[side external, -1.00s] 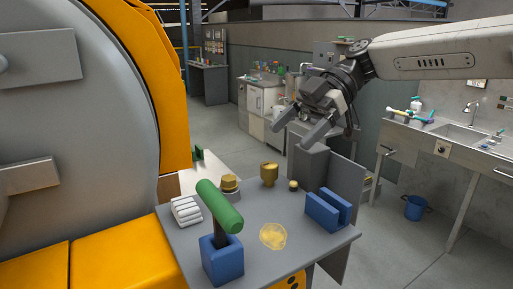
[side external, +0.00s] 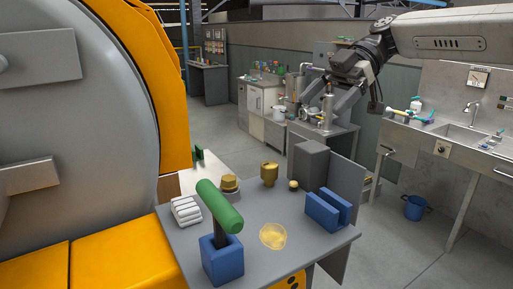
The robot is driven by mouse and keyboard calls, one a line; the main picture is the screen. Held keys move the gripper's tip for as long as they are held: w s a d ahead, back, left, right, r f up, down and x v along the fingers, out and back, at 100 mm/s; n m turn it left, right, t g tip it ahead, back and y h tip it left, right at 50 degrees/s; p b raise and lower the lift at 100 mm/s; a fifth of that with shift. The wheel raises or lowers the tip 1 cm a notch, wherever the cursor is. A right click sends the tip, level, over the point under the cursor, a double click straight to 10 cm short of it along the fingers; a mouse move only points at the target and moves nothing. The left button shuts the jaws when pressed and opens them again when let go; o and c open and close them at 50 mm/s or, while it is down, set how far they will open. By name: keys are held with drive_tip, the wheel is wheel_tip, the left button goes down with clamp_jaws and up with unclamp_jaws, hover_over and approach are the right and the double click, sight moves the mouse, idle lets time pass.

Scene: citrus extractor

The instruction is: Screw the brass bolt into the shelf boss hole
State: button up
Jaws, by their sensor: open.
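My gripper (side external: 324,107) is open and empty, at the upper right, well above and behind the grey shelf (side external: 305,252). A brass piece (side external: 269,172) with a wide top and narrower lower part stands upright near the shelf's back edge. Another brass piece (side external: 229,183) sits on a round grey base (side external: 231,195) to its left. A small brass knob (side external: 293,184) on a dark base is to its right. I cannot tell for certain which of these is the bolt. No open boss hole can be made out. My gripper touches none of them.
A green-handled tool (side external: 219,206) stands in a blue holder (side external: 222,262). A blue slotted block (side external: 327,212), a translucent yellow disc (side external: 272,236) and white rolls (side external: 186,211) lie on the shelf. A grey upright panel (side external: 344,190) borders its right side. The large drum machine (side external: 75,120) fills the left.

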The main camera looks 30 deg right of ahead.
drive_tip(key=shift+d+r, duration=0.1)
drive_tip(key=shift+d, duration=0.1)
drive_tip(key=shift+c, duration=0.5)
drive_tip(key=m+t+h, duration=0.4)
drive_tip(key=m+h, duration=0.5)
drive_tip(key=m, duration=0.3)
approach(231, 178)
drive_tip(key=f, duration=0.2)
drive_tip(key=shift+w+a+r, duration=0.15)
drive_tip(key=shift+w, duration=0.15)
drive_tip(key=shift+x, duration=3.9)
